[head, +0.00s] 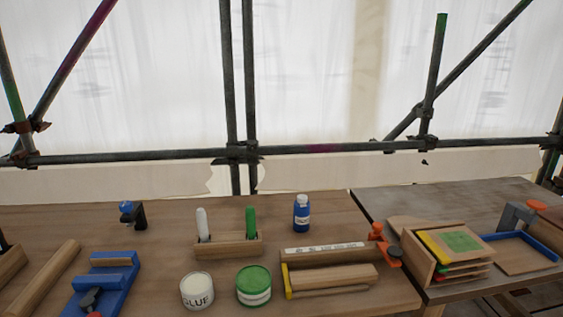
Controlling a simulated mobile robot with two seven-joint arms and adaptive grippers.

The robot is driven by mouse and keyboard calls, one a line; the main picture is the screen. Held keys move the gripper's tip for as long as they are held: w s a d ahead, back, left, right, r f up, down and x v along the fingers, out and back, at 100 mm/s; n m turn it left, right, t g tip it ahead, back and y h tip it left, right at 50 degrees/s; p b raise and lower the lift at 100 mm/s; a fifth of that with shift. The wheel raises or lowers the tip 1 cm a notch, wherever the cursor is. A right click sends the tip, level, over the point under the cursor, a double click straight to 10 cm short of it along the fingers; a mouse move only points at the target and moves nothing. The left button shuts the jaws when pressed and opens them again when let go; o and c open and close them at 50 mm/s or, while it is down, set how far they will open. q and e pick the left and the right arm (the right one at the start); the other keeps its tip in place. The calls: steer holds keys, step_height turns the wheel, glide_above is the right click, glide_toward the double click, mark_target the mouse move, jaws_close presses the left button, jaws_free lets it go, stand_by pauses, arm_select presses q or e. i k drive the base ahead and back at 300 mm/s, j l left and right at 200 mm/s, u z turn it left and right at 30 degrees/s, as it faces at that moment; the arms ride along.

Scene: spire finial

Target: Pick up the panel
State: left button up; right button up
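A wooden rack (413,258) stands on the right-hand bench with several thin panels stacked in it. The top panel (460,242) is wood with a green patch and a yellow edge. A flat wooden panel or tray (525,256) with blue edging lies to the right of the rack. I cannot tell from this view which of these the task calls the panel. Neither of my grippers is in view.
A glue tub (197,291), a green tin (253,286), a blue bottle (302,213) and a wooden marker holder (229,246) stand on the left bench. An orange clamp (386,247) is near its right edge. Scaffold poles (310,149) cross behind. The back left bench is mostly clear.

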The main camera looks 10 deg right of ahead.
mark_target(448, 245)
steer(key=z, duration=1.4)
